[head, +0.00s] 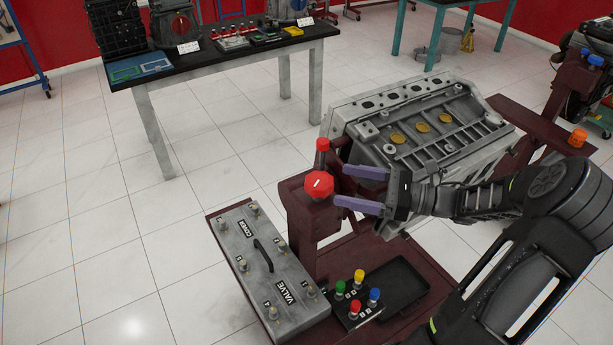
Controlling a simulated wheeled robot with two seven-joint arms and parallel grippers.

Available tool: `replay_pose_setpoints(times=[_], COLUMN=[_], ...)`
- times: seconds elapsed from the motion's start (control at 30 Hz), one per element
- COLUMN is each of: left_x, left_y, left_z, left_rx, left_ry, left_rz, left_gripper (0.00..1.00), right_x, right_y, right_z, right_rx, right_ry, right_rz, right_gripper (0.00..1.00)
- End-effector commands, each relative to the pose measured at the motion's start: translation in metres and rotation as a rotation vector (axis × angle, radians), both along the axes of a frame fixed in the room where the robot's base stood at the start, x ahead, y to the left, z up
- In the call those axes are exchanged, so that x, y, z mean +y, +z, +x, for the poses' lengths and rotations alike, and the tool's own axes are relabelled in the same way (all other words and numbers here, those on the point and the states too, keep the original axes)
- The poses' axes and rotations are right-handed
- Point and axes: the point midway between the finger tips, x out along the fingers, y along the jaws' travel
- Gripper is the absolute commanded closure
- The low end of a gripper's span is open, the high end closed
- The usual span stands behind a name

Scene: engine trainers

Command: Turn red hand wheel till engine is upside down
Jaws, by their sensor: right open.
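The red hand wheel (319,186) sits on top of the dark red post of the engine stand (300,215), with a red knob (322,145) just behind it. The grey engine block (420,125) is mounted on the stand behind and to the right, tilted, with several round brass-coloured plugs on the face turned to me. My right gripper (338,186) reaches in from the right. Its two purple fingers are apart, with their tips close to the right side of the wheel; I cannot tell whether they touch it. My left gripper is not in view.
A grey valve cover (266,262) with a black handle lies at the stand's front left. A small block with coloured knobs (356,297) and a black tray (398,286) are beside it. A dark-topped workbench (225,62) stands behind left. The tiled floor at left is clear.

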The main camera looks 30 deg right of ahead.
Motion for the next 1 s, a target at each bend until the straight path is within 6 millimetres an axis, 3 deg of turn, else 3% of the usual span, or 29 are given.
replay_pose_setpoints(times=[0.47,0.63,1.0], left_x=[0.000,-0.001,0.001], left_y=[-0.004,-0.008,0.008], left_z=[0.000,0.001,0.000], left_rx=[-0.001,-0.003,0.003], left_ry=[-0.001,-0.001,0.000], left_rz=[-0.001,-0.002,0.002], left_gripper=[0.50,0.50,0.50], right_x=[0.008,0.020,0.051], right_y=[-0.001,-0.001,0.001], right_z=[0.009,0.020,0.056], right_rx=[0.001,0.000,0.000], right_ry=[0.005,0.006,0.001], right_rz=[0.001,-0.001,0.001], right_gripper=[0.19,0.19,0.19])
